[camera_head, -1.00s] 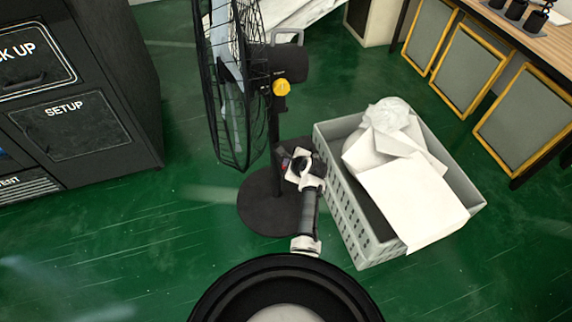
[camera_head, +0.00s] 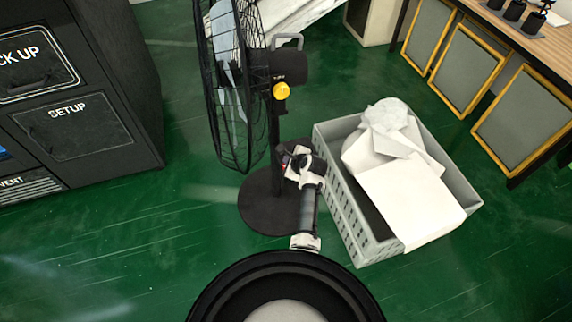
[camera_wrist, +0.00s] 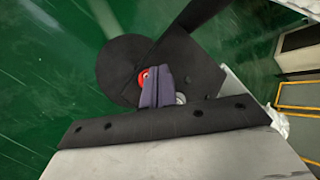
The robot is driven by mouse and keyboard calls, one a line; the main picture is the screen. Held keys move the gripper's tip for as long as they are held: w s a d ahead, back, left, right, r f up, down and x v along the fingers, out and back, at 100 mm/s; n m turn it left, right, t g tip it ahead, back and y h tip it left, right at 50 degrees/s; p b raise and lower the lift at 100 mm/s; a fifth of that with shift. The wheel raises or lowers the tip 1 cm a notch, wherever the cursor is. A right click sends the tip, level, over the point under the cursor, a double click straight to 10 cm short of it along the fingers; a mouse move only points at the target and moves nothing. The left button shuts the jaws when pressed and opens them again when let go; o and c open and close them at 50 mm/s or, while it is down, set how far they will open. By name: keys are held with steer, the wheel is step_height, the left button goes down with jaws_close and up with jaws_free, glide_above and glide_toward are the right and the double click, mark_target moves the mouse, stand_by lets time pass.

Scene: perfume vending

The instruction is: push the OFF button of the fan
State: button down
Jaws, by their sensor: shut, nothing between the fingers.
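The black fan (camera_head: 290,65) stands on a round base (camera_head: 255,215), with its wire cage facing left and a yellow knob (camera_head: 281,91) behind its head. In the wrist view, a red round button (camera_wrist: 144,76) shows beside the fan's dark pole (camera_wrist: 185,25), partly covered by my gripper (camera_wrist: 158,72). My gripper is shut and empty. Its fingertips are right next to the red button; I cannot tell whether they touch it. A pale round part (camera_wrist: 181,98) shows to the right of the fingers. In the head view my gripper (camera_head: 283,153) is at the pole, below the fan head.
A grey crate (camera_head: 345,205) with white paper and boxes stands close to the right of my arm. A black machine (camera_head: 85,140) stands at the left. Yellow-framed panels (camera_head: 465,70) lean under a wooden counter at the right. Green floor is clear at the lower left.

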steer(key=shift+r+p, duration=2.05)
steer(key=shift+r, duration=0.25)
steer(key=shift+f, duration=0.1)
